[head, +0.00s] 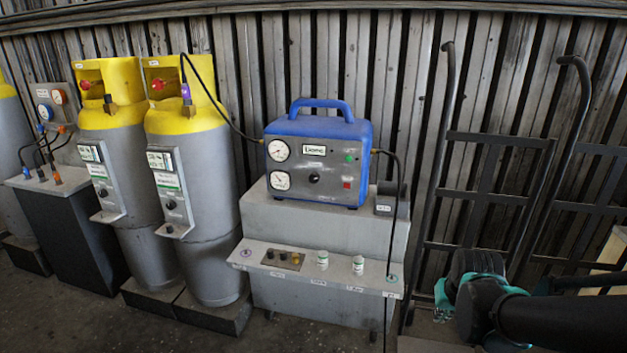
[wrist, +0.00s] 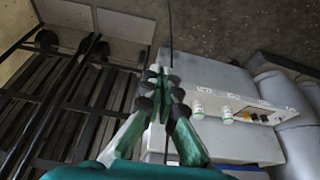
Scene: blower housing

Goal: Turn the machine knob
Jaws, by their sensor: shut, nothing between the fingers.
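A blue machine (head: 318,150) with a handle on top stands on a grey stepped bench. Its grey front has two white gauges on the left, a green and a red button on the right, and a small black knob (head: 314,178) in the middle. My gripper (head: 440,296) is at the lower right in the head view, right of the bench and well apart from the knob. In the wrist view my gripper (wrist: 160,76) has its fingertips together with nothing held. The knob is not visible in the wrist view.
The bench (head: 325,243) has a lower shelf with small fittings and two white bottles (head: 322,260). Yellow-topped grey cylinders (head: 195,190) stand left. Black hand trucks (head: 485,185) lean on the wall at right, behind my arm. A black hose hangs at the bench's right side.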

